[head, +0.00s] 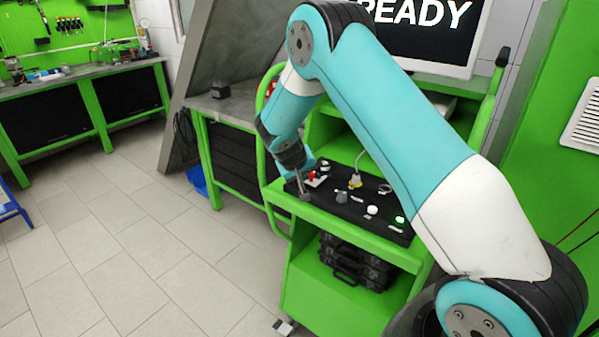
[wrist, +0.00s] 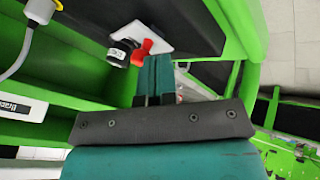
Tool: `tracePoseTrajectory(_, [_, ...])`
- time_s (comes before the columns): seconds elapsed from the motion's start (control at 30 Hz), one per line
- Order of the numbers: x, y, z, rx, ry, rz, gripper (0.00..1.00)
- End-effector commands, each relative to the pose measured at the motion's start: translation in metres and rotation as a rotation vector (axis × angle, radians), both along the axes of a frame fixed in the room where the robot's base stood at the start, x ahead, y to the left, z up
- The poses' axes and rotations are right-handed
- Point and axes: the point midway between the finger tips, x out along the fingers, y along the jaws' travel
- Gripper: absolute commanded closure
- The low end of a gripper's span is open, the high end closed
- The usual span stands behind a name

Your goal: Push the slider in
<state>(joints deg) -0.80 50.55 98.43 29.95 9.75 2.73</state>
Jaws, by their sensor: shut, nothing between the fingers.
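My gripper (wrist: 158,64) is shut and empty, its teal fingers pressed together in the wrist view. The fingertips are close beside a red handle-like part (wrist: 143,50), just to its right. I cannot tell whether they touch. The red part sits by a black cylindrical fitting (wrist: 122,53) with a white label, at a white plate (wrist: 138,33). In the head view the red part (head: 311,176) is at the left end of the black control panel (head: 328,205), by my wrist. I cannot tell for sure which part is the slider.
The panel also carries a cable plug (head: 355,181), a grey knob (head: 341,197), a white button (head: 372,210) and a lit green button (head: 399,220). A green rail of the cart (head: 275,190) stands left of the panel. A monitor (head: 425,30) reads "READY".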

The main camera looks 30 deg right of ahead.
Motion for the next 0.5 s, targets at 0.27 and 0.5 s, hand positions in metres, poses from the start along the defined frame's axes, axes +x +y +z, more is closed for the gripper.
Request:
tracePoseTrajectory(0.27, [0.004,-0.009,-0.001,0.001,-0.002,-0.004,1.00])
tracePoseTrajectory(0.5, [0.013,-0.036,-0.001,0.000,0.000,-0.001,1.00])
